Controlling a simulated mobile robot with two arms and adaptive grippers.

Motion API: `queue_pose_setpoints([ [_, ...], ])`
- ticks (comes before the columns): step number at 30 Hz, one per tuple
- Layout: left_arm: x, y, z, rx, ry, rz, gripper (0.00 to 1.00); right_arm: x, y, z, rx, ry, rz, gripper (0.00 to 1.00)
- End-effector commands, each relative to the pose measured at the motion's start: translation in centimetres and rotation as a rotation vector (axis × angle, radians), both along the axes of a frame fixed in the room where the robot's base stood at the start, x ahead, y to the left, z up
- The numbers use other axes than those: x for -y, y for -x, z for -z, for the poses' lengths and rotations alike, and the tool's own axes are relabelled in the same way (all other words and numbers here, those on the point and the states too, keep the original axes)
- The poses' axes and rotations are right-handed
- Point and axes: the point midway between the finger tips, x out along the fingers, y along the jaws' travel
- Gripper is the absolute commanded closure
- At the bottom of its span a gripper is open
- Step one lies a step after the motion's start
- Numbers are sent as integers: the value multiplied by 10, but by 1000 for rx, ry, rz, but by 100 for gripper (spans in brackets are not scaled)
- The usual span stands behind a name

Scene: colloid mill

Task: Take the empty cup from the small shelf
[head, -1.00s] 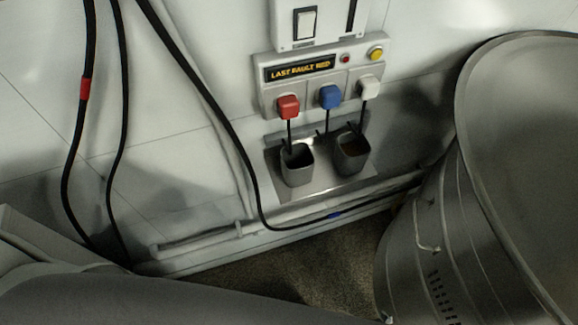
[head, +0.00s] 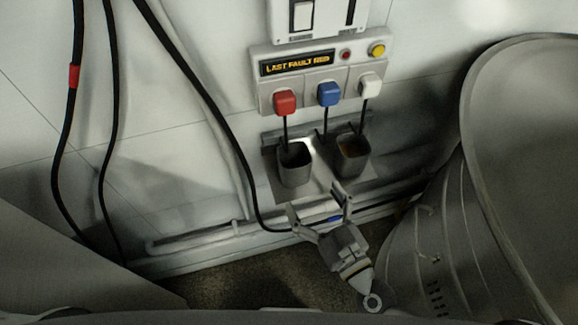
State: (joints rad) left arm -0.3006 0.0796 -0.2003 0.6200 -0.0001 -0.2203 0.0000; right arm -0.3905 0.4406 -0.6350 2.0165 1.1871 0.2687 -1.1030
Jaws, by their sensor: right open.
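Two dark grey cups stand side by side on a small metal shelf (head: 322,178) on the wall. The left cup (head: 295,172) shows a dark inside with no contents that I can make out. The right cup (head: 353,161) has something brown inside. My right gripper (head: 317,203) is open and empty, just below and in front of the shelf. Its fingers point up toward the cups and look apart from both. My left gripper is not in view.
Above the cups, red (head: 285,101), blue (head: 328,93) and white (head: 370,86) plugs sit under a display panel (head: 297,64) reading "LAST FAULT RED". A black cable (head: 222,122) runs down the wall. A large metal drum (head: 520,150) stands close on the right.

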Motion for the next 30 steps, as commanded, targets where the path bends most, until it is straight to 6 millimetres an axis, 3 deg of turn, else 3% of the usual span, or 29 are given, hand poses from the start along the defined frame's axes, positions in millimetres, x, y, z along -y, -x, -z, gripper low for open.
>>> queue_pose_setpoints([
  [7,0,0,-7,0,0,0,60,-18,-35,-3,4,-2,2,13],
  [14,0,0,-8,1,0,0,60,-26,-50,-1,3,-1,0,13],
  [23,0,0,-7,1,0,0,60,-41,-87,2,3,-2,-1,13],
  [30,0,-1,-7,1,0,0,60,-46,-95,3,2,0,-1,13],
])
